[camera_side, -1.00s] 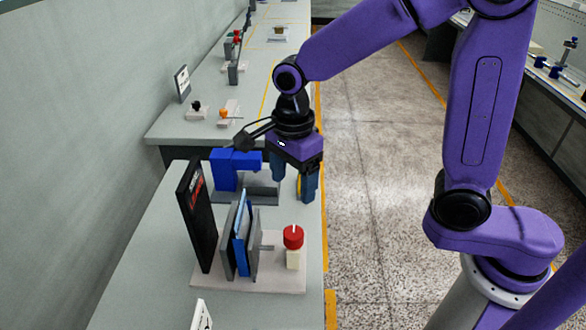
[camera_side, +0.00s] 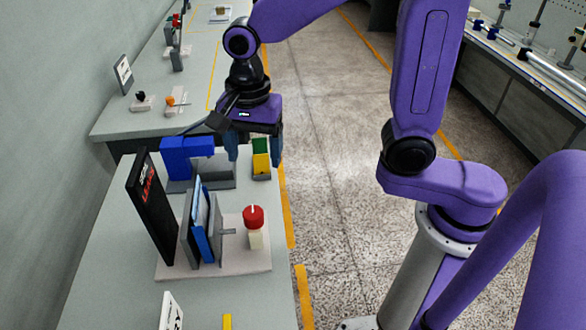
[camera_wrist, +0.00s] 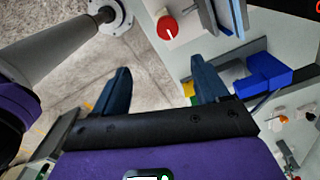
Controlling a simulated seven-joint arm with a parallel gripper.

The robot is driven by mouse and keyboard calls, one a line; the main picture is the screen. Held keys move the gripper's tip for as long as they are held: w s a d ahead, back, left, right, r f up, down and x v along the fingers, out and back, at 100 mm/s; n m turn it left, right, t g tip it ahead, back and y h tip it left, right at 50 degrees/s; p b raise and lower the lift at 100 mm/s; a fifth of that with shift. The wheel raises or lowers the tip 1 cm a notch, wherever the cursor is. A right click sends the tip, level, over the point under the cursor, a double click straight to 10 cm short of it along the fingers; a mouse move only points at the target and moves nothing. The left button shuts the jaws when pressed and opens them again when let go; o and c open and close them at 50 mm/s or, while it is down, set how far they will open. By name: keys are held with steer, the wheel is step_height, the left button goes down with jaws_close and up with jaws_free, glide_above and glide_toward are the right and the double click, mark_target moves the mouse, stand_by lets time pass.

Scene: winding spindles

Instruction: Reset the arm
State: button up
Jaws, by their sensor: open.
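My gripper (camera_side: 256,150) is above the bench near its right edge, at the far end of the near fixtures. Its two dark blue fingers are spread apart, with nothing held between them. The fingers also show in the wrist view (camera_wrist: 160,88), pointing over the floor and the bench edge. A blue block-shaped fixture (camera_side: 187,153) stands on a grey base to the left of the gripper. A small green and yellow block (camera_side: 261,160) stands by the bench edge, close behind the fingers in the picture.
A pale base (camera_side: 262,263) carries upright grey and blue plates (camera_side: 203,225) and a red-capped post (camera_side: 253,222). A tall black panel (camera_side: 150,205) stands left of them. Farther back, another bench holds a sign (camera_side: 123,74) and small fixtures. Open floor lies right of the bench.

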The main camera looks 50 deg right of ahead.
steer(key=s+d+n, duration=0.6)
steer(key=s+n, duration=0.3)
steer(key=n, duration=0.3)
steer(key=s+d+f+n, duration=0.1)
steer(key=s+d+n, duration=0.5)
steer(key=s+n, duration=0.3)
steer(key=n, duration=0.4)
steer(key=shift+s+d, duration=0.15)
steer(key=shift+d, duration=0.25)
steer(key=shift+f, duration=0.1)
stand_by(0.5)
